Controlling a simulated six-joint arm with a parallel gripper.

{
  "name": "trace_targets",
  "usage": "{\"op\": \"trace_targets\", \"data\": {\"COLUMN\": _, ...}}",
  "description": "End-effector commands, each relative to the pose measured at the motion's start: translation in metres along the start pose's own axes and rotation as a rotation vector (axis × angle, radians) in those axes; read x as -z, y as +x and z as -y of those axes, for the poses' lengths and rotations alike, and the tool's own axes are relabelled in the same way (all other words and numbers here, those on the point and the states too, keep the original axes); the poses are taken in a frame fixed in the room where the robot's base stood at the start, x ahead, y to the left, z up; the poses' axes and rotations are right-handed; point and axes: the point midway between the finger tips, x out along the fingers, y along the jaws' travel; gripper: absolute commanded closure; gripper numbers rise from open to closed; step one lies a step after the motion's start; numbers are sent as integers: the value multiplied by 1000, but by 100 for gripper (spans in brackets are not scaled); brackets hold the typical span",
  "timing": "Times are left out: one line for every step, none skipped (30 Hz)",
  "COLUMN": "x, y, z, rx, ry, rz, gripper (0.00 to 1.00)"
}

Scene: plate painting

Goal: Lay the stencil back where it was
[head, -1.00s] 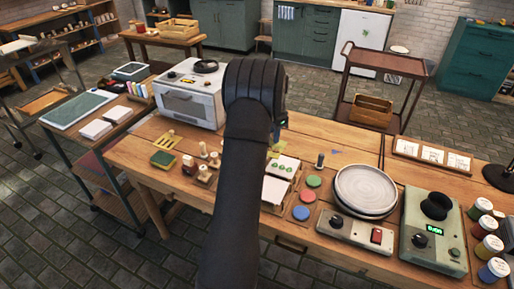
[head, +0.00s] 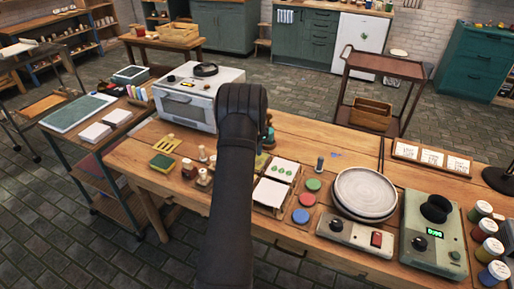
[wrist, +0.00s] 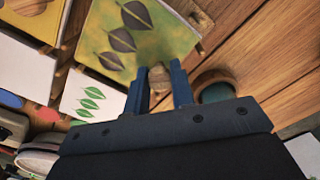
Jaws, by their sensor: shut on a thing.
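The stencil (wrist: 165,45) is a yellowish sheet with dark leaf-shaped openings, in the upper middle of the wrist view. My gripper (wrist: 160,88) is shut on the wooden knob (wrist: 160,76) at the stencil's near edge. In the head view my own arm hides most of the stencil and the gripper; a small yellowish part of it (head: 262,161) shows just right of the arm. I cannot tell whether the stencil touches the table. A white card with green leaves (head: 281,170) lies uncovered just right of it, and also shows in the wrist view (wrist: 92,100).
Red, green and blue paint pads (head: 301,215) sit right of the cards. A white plate (head: 365,192) rests on a turntable. Small stamps (head: 203,176) and a sponge (head: 162,163) stand left of my arm. A round teal-rimmed thing (wrist: 213,86) is close right of my fingers.

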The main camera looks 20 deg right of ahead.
Motion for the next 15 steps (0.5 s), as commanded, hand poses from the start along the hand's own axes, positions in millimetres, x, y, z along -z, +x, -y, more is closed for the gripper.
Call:
{"op": "trace_targets", "data": {"x": 0, "y": 0, "z": 0, "rx": 0, "ry": 0, "rz": 0, "gripper": 99}}
{"op": "trace_targets", "data": {"x": 0, "y": 0, "z": 0, "rx": 0, "ry": 0, "rz": 0, "gripper": 99}}
{"op": "trace_targets", "data": {"x": 0, "y": 1, "z": 0, "rx": 0, "ry": 0, "rz": 0, "gripper": 99}}
{"op": "trace_targets", "data": {"x": 0, "y": 2, "z": 0, "rx": 0, "ry": 0, "rz": 0, "gripper": 99}}
{"op": "trace_targets", "data": {"x": 0, "y": 3, "z": 0, "rx": 0, "ry": 0, "rz": 0, "gripper": 99}}
{"op": "trace_targets", "data": {"x": 0, "y": 3, "z": 0, "rx": 0, "ry": 0, "rz": 0, "gripper": 72}}
{"op": "trace_targets", "data": {"x": 0, "y": 3, "z": 0, "rx": 0, "ry": 0, "rz": 0, "gripper": 66}}
{"op": "trace_targets", "data": {"x": 0, "y": 3, "z": 0, "rx": 0, "ry": 0, "rz": 0, "gripper": 60}}
{"op": "trace_targets", "data": {"x": 0, "y": 3, "z": 0, "rx": 0, "ry": 0, "rz": 0, "gripper": 56}}
{"op": "trace_targets", "data": {"x": 0, "y": 3, "z": 0, "rx": 0, "ry": 0, "rz": 0, "gripper": 56}}
{"op": "trace_targets", "data": {"x": 0, "y": 3, "z": 0, "rx": 0, "ry": 0, "rz": 0, "gripper": 56}}
{"op": "trace_targets", "data": {"x": 0, "y": 2, "z": 0, "rx": 0, "ry": 0, "rz": 0, "gripper": 56}}
{"op": "trace_targets", "data": {"x": 0, "y": 2, "z": 0, "rx": 0, "ry": 0, "rz": 0, "gripper": 56}}
{"op": "trace_targets", "data": {"x": 0, "y": 2, "z": 0, "rx": 0, "ry": 0, "rz": 0, "gripper": 56}}
{"op": "trace_targets", "data": {"x": 0, "y": 2, "z": 0, "rx": 0, "ry": 0, "rz": 0, "gripper": 56}}
